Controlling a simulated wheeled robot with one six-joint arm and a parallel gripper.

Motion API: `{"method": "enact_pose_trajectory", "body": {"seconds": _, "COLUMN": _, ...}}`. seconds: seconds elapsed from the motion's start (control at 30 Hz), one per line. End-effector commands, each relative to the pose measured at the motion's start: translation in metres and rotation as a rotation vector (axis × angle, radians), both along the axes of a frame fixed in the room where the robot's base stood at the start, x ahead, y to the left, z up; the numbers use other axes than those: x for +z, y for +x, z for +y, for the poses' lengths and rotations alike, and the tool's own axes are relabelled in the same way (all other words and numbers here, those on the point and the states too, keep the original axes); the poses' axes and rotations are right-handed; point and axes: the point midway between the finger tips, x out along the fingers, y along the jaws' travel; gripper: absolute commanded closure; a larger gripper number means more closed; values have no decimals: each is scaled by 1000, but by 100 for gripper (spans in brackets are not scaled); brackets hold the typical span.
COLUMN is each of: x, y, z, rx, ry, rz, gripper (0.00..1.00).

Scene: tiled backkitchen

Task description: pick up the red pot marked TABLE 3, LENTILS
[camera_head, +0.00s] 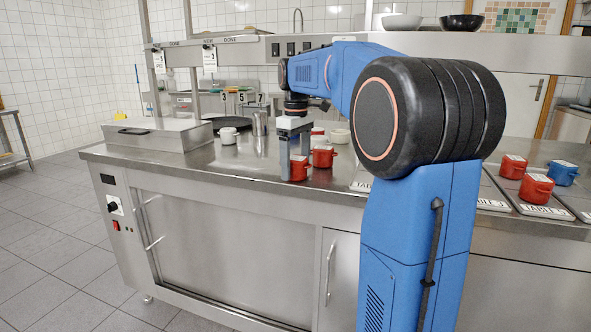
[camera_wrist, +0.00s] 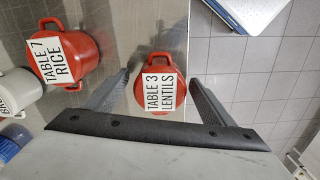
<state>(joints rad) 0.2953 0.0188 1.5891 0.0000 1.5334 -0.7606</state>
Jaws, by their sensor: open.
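The red pot marked TABLE 3, LENTILS (camera_wrist: 167,70) stands in the middle of the wrist view, its white label on top facing the camera. In the head view this red pot (camera_head: 299,171) stands near the counter's front edge, below my gripper (camera_head: 295,168). My gripper is open, pointing down. In the wrist view its two fingers (camera_wrist: 157,82) lie left and right of the pot, with a visible gap on each side. Whether the fingertips are level with the pot's body is hard to tell.
A red pot marked TABLE 7, RICE (camera_wrist: 88,50) is close on the left in the wrist view, with a white pot (camera_wrist: 18,88) beyond it. The steel counter's edge and tiled floor (camera_wrist: 250,85) are on the right. A steel box (camera_head: 160,137) stands farther left.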

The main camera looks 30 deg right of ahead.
Motion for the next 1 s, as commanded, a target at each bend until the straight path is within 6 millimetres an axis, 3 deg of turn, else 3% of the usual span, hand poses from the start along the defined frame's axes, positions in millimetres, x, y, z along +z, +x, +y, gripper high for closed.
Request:
{"method": "enact_pose_trajectory", "body": {"seconds": 0.37, "x": -10, "y": 0, "z": 0, "rx": 0, "ry": 0, "rz": 0, "gripper": 22}}
{"method": "enact_pose_trajectory", "body": {"seconds": 0.6, "x": -10, "y": 0, "z": 0, "rx": 0, "ry": 0, "rz": 0, "gripper": 76}}
{"method": "enact_pose_trajectory", "body": {"seconds": 0.87, "x": -8, "y": 0, "z": 0, "rx": 0, "ry": 0, "rz": -1, "gripper": 76}}
{"method": "enact_pose_trajectory", "body": {"seconds": 1.0, "x": 6, "y": 1, "z": 0, "rx": 0, "ry": -1, "rz": -3, "gripper": 76}}
